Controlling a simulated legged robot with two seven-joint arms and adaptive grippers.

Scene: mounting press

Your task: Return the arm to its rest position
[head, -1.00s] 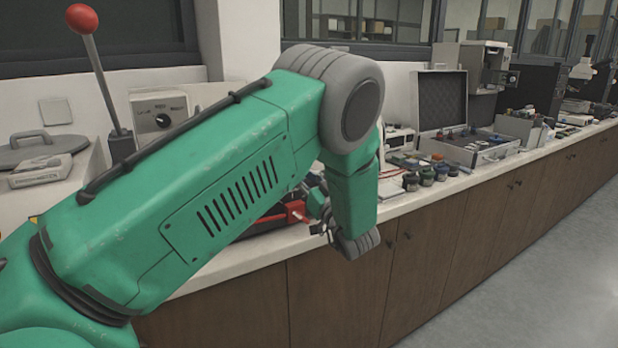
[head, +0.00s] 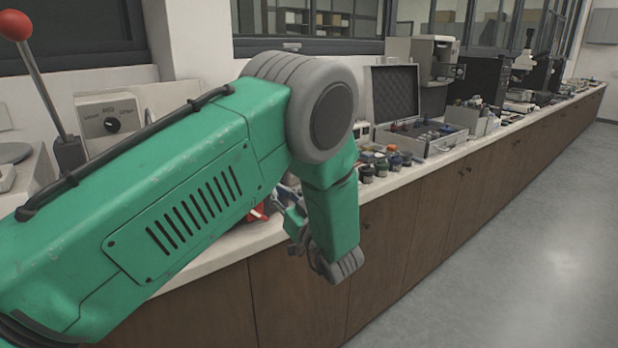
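My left arm, green with a grey elbow joint, comes in from the left and bends in front of the counter. Its forearm hangs down at the counter's front edge. My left gripper (head: 292,220) shows only in part behind the forearm, as small grey and green pieces. I cannot tell whether its fingers are open or shut, and I see nothing clearly held. My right gripper is not in view. The press lever with its red knob (head: 15,25) stands tilted at the far left, beside a grey box with a black dial (head: 109,122).
A pale counter (head: 225,252) with brown cabinets (head: 400,245) runs off to the right. A red object (head: 258,213) is mostly hidden behind my arm. Small jars (head: 382,165) and an open case (head: 396,95) stand further along. The grey floor (head: 510,260) at right is clear.

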